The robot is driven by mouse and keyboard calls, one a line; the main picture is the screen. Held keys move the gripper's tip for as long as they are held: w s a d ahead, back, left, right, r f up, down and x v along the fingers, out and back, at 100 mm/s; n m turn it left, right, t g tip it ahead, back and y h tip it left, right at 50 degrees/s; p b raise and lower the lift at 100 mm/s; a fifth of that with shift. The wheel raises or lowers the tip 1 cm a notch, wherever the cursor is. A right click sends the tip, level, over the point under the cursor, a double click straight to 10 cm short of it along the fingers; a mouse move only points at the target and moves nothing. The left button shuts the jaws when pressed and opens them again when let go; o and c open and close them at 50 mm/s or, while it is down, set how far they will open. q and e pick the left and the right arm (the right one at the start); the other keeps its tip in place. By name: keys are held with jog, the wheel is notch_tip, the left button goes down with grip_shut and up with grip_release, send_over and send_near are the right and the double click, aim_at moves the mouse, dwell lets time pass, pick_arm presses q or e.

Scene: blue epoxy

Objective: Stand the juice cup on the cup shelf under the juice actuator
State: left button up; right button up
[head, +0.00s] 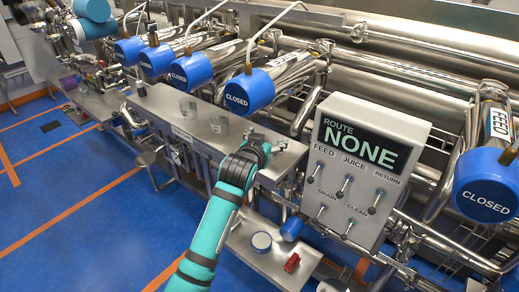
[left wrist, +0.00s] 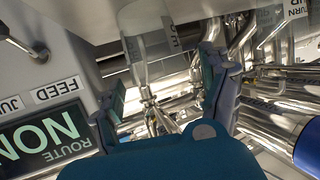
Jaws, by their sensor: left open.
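My left gripper (head: 257,146) is open over the right part of the steel cup shelf (head: 276,157). Its two fingers also show apart in the left wrist view (left wrist: 168,85). Another labelled cup (left wrist: 294,12) is at the top right edge. Blue actuators marked CLOSED (head: 248,92) hang behind the shelf; I cannot tell which is juice. My right gripper is not in view.
A control panel (head: 365,172) reading ROUTE NONE stands right of the shelf. Steel pipes crowd the back.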

pick_arm(q)
jog(key=b+v, duration=0.1)
jog(key=v, duration=0.9)
jog(key=s+a+f+g+y, duration=0.1)
jog(key=s+a+f+g, duration=0.2)
jog(key=f, duration=1.1)
jog(key=s+a+f, duration=0.2)
jog(key=s+f, duration=0.2)
jog(key=f, duration=0.9)
jog(key=s+a+f+g+y, duration=0.1)
jog(key=s+a+f+g, duration=0.2)
jog(key=f, duration=1.1)
jog(key=s+a+f+g, duration=0.2)
jog(key=s+a+f, duration=0.2)
jog(key=s+f, duration=0.85)
jog(key=s+a+f+g, duration=0.1)
jog(key=s+f, duration=0.4)
jog(key=s, duration=0.5)
jog(key=s+a+f+g+y, duration=0.1)
jog(key=s+a+f, duration=0.3)
jog(key=s, duration=0.6)
jog(key=s+a+f+g+y, duration=0.1)
jog(key=s+a+f+g, duration=0.2)
jog(key=s, duration=0.7)
notch_tip(320, 180, down, 3)
jog(key=shift+a+r+n, duration=0.2)
jog(key=shift+n, duration=0.2)
jog(key=shift+f+b, duration=0.1)
jog(key=shift+b, duration=0.2)
